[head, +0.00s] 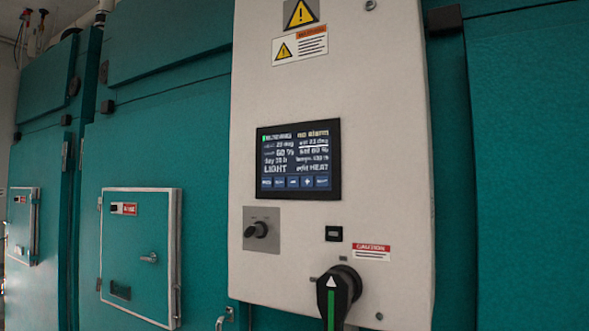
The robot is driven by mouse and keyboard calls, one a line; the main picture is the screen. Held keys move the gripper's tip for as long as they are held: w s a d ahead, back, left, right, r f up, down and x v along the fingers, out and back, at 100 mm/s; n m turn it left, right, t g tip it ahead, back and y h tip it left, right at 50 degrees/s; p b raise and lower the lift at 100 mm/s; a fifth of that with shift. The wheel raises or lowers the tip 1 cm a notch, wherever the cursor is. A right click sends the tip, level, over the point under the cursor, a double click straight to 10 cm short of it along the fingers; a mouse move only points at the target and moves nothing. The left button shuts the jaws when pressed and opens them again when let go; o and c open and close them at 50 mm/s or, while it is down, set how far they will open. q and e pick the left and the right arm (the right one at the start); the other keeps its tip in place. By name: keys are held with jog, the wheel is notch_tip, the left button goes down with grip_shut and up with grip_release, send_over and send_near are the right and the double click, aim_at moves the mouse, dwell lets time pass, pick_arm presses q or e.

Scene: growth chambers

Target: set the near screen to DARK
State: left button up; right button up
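The near screen (299,160) is a dark display set in a pale control panel (385,110) in the head view. It is lit and shows the word LIGHT at its lower left and "no alarm" at its top right. Rows of small values fill the rest, and a row of small blue buttons (293,182) runs along its bottom edge. Neither of my grippers is in view, and nothing covers the screen.
Below the screen are a black rotary knob (257,230) on a grey plate, a small black square (333,233) and a large black handle (338,296) with a green stripe. Teal chamber doors with framed hatches (140,250) stand to the left. The space before the panel looks clear.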

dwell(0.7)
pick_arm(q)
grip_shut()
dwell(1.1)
